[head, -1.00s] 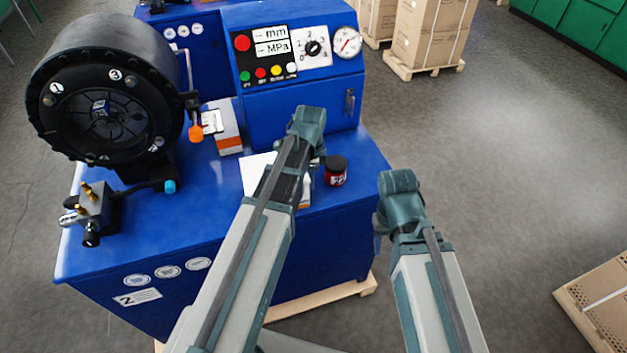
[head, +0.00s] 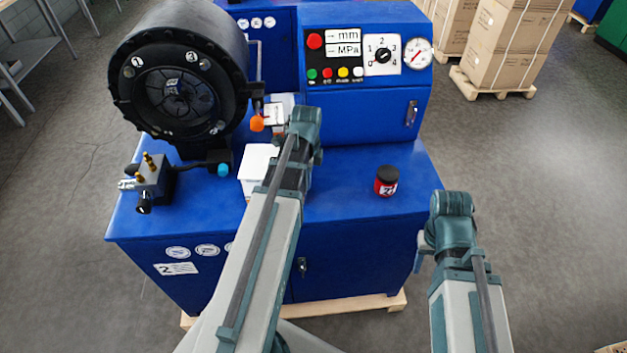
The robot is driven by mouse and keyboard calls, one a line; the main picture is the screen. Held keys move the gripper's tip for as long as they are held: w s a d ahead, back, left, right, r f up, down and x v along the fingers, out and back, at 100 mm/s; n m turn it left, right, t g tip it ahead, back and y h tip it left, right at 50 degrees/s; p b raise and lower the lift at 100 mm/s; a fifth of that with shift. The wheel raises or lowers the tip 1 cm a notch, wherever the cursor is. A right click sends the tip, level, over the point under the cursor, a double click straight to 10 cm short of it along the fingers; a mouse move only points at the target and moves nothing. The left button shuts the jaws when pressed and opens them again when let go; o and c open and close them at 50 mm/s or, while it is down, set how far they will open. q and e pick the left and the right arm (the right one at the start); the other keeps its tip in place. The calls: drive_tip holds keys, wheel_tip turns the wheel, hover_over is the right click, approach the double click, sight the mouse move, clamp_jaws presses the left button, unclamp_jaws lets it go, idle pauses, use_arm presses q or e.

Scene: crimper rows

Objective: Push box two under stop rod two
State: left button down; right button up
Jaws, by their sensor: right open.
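A blue machine labelled 2 (head: 175,269) fills the middle of the head view. An orange-tipped rod (head: 257,123), apparently stop rod two, hangs at the right of its black round head. A white-topped box (head: 258,160), apparently box two, stands on the blue top just in front of and below the orange tip in the picture. My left gripper (head: 305,145) is at the box's right side; my wrist hides its fingers and part of the box, so contact cannot be told. My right gripper (head: 422,250) is open and empty, off the machine's right front edge.
Another white box (head: 276,112) stands behind the orange tip, partly hidden by my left wrist. A red jar with a black lid (head: 387,181) stands at the right of the top. A valve block (head: 152,180) with brass fittings is at the left.

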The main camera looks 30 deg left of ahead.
use_arm(q)
drive_tip(key=shift+w+d, duration=0.2)
drive_tip(key=shift+d, duration=0.3)
drive_tip(key=shift+w+d, duration=0.2)
drive_tip(key=shift+d, duration=0.4)
drive_tip(key=shift+w+d, duration=0.2)
drive_tip(key=shift+d, duration=0.35)
drive_tip(key=shift+w+d+r+p, duration=0.1)
drive_tip(key=shift+d+r+p, duration=0.2)
drive_tip(key=shift+r+p, duration=0.35)
wheel_tip(320, 180, up, 9)
drive_tip(key=p, duration=0.8)
drive_tip(key=shift+f+p, duration=0.15)
drive_tip(key=shift+p, duration=0.25)
